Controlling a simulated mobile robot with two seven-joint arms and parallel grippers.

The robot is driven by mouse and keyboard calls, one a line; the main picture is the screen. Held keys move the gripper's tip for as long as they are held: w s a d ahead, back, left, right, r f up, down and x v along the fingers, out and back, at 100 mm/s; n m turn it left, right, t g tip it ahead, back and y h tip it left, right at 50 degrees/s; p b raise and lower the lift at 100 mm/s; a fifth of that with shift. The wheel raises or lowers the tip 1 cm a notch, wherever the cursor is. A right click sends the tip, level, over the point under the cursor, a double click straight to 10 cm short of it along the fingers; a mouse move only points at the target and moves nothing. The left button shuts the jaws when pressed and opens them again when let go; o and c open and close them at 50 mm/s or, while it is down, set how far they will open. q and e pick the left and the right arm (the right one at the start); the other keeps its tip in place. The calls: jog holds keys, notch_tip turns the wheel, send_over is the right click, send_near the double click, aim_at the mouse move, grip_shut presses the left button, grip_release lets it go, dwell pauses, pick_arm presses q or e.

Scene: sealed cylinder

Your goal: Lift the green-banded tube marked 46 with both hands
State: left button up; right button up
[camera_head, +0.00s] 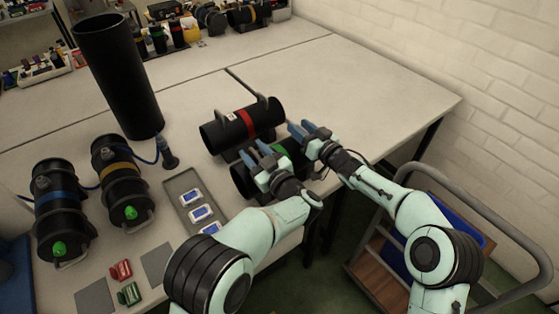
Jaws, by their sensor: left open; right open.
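The green-banded tube (283,148) is a black cylinder lying on its side near the table's right front edge. My arms cover much of it, and I cannot read its number. My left gripper (256,156) is open over the tube's left part. My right gripper (304,130) is open at the tube's right part, above its far side. I cannot tell whether either gripper touches the tube or a handle on it.
A red-banded tube (243,125) with handles lies just behind. A tall black cylinder (118,80) stands at the left back. A grey tray (187,185) is nearby. The table's right part (350,80) is clear.

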pick_arm(q)
grip_shut()
pick_arm(e)
grip_shut()
pick_arm(q)
jog(key=shift+d, duration=0.1)
pick_arm(e)
jog(key=shift+s+a, duration=0.1)
jog(key=shift+a, duration=0.1)
dwell(0.7)
